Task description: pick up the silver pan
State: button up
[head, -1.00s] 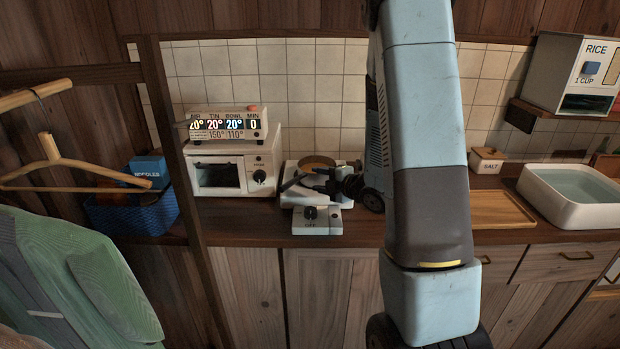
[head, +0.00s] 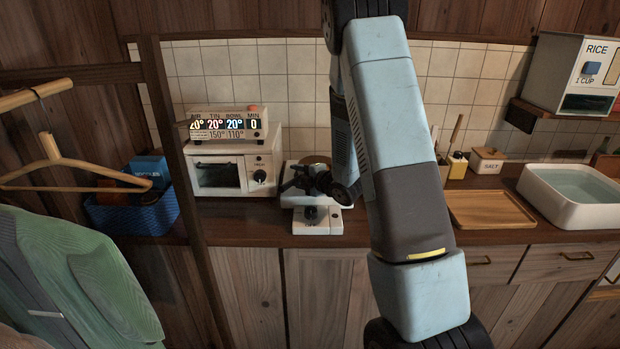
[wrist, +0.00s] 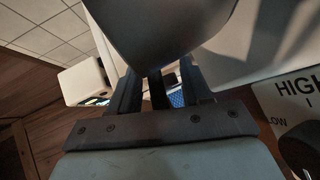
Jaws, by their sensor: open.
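The silver pan (head: 317,159) sits on the small white stove (head: 318,222) on the counter, mostly hidden behind my gripper in the head view. In the wrist view its grey rounded body (wrist: 165,28) fills the top, just beyond my fingers. My gripper (wrist: 160,85) is open, with a finger on each side of a dark bar that looks like the pan's handle (wrist: 157,92). I cannot tell whether either finger touches it. In the head view my gripper (head: 294,180) is over the stove's left front.
A white oven (head: 228,174) with a display box (head: 228,127) on top stands left of the stove. A blue basket (head: 133,216) is farther left. A wooden tray (head: 490,209) and a white sink basin (head: 572,190) are at the right. A wooden post (head: 178,170) stands in front.

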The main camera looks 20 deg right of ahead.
grip_shut()
dwell(0.4)
dwell(0.4)
